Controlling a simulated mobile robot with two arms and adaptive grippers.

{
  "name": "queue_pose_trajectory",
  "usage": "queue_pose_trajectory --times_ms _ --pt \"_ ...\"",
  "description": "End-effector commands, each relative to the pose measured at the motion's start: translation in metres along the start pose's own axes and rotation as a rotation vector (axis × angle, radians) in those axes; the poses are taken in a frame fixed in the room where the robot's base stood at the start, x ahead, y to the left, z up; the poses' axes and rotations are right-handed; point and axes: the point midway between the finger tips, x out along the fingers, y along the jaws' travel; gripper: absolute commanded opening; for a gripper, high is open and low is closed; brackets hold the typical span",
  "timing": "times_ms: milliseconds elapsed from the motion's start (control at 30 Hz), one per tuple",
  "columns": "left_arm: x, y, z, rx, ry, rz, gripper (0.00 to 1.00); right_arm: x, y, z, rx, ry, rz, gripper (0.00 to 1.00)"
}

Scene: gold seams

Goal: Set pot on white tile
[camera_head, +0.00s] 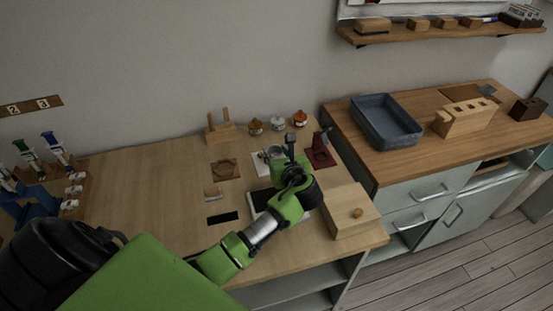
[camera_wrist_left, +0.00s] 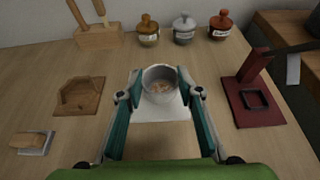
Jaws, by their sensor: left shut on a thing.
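A small light grey pot (camera_wrist_left: 157,74) with brownish bits inside is between the fingers of my left gripper (camera_wrist_left: 167,93) in the left wrist view. The gripper is shut on its sides. The pot looks upright. The white tile (camera_wrist_left: 176,109) shows around and below the pot; I cannot tell whether the pot touches it. In the head view the white tile (camera_head: 258,169) lies on the wooden table, partly hidden by my left arm, with the pot (camera_head: 273,153) over it. My right gripper is not in view.
Lidded jars (camera_wrist_left: 184,28) and a wooden tool holder (camera_wrist_left: 99,37) stand behind. A dark red stand (camera_wrist_left: 250,105) is to the right, a wooden block piece (camera_wrist_left: 78,97) to the left. A wooden box (camera_head: 347,205) sits at the table's right front.

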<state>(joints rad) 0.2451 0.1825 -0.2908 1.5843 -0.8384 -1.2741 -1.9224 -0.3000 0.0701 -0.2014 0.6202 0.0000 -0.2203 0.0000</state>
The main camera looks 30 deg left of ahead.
Motion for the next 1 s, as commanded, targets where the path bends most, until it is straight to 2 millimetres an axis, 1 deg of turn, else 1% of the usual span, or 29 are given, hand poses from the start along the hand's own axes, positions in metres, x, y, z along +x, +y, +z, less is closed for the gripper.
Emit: queue_pose_trajectory --times_ms 33,133,533,600,633,1000 --pt "0.002 0.001 -0.011 0.005 0.005 0.002 0.23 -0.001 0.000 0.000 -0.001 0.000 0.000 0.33" --pt "0.006 0.000 -0.020 0.003 0.004 0.000 0.23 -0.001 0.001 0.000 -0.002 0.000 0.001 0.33" --pt "0.008 0.001 -0.025 0.004 0.003 0.001 0.23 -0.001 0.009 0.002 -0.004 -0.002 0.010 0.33" --pt "0.008 0.001 -0.025 0.004 0.002 0.000 0.46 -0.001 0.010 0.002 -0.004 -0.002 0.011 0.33" --pt "0.008 0.001 -0.024 0.004 0.002 0.000 0.50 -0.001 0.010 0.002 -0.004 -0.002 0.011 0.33" --pt "0.007 0.001 -0.022 0.002 0.002 0.000 0.50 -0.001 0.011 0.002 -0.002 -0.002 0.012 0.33"
